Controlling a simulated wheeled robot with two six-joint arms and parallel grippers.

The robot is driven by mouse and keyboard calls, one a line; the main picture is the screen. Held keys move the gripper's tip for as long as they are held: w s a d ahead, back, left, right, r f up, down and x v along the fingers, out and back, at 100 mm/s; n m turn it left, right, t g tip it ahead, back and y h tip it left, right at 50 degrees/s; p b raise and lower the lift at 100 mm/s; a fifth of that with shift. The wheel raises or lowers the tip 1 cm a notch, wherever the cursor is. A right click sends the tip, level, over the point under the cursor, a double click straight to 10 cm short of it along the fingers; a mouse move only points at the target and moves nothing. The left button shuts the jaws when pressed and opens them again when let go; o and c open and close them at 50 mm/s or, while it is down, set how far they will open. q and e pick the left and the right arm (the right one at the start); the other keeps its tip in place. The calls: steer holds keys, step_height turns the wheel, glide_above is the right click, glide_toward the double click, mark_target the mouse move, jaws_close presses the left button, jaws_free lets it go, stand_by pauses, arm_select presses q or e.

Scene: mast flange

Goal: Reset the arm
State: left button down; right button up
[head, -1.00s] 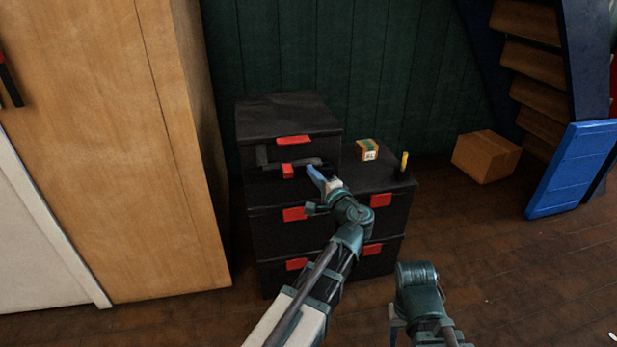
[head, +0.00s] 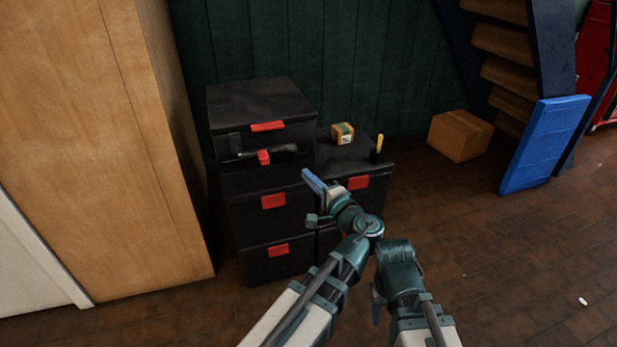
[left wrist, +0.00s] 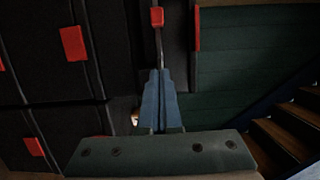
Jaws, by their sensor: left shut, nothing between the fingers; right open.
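My left gripper (head: 312,181) is in front of the black drawer boxes, with its blue fingers shut and empty. In the left wrist view its two fingers (left wrist: 158,95) lie together, with a red-tabbed black part beyond the tips. In the head view it appears apart from the boxes. My right gripper (head: 378,304) is low and right of the left arm, pointing down. Only a blue finger of it shows clearly; the rest is hidden behind my arm.
Black boxes (head: 262,101) with red latches (head: 273,202) stand against a green wall. A small box (head: 343,133) and a yellow-topped item (head: 379,147) sit on the lower stack. A carton (head: 460,136), a blue panel (head: 543,145) and stairs are right. A wooden cabinet (head: 110,120) stands left. Right floor is mostly clear.

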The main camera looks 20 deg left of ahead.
arm_select(q)
steer(key=s+a+f+n+g+h, duration=0.25)
steer(key=s+f+g+h, duration=0.2)
steer(key=f, duration=0.55)
steer(key=s+a+f+n+g+h, duration=0.1)
steer(key=s+f+n+g+h, duration=0.35)
steer(key=f, duration=0.45)
steer(key=s+d+r+m+g+h+p, duration=0.1)
steer(key=s+d+g+h+p, duration=0.1)
steer(key=s+d, duration=0.45)
steer(key=s+d+r+m+g+h+p, duration=0.15)
steer(key=s+d, duration=0.25)
steer(key=d, duration=0.6)
step_height(320, 180, up, 37)
steer(key=p, duration=3.8)
steer(key=shift+a+f, duration=0.15)
steer(key=shift+a, duration=0.1)
